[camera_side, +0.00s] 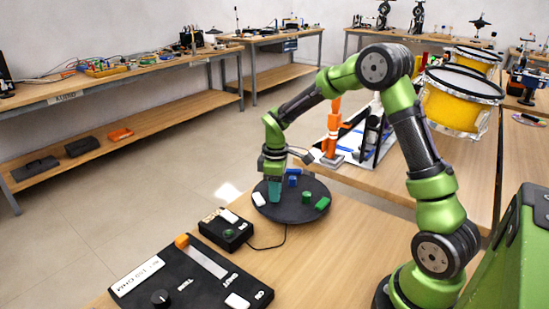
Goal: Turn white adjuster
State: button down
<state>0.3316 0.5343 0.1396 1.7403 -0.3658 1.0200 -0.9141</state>
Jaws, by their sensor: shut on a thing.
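My gripper (274,178) points down over the left part of a round black disc (288,212). It is shut on a teal piece (274,192), which stands upright at or just above the disc; contact is unclear. Several white parts could be the white adjuster. One white piece (259,199) lies on the disc, just left of my gripper and apart from it. Another white piece (228,215) is on the small black box (238,233). A third (237,301) sits on the large black panel (172,262).
The disc also carries a blue piece (292,181), a green knob (306,196) and a green block (323,204). An orange stand (333,130) and yellow drums (455,100) are behind. Bare table lies front right.

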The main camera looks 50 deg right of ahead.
jog(key=m, duration=1.1)
dwell(0.3)
jog(key=shift+m, duration=0.3)
jog(key=c, duration=0.9)
grip_release()
notch_tip(320, 180, up, 17)
jog(key=shift+f, duration=0.1)
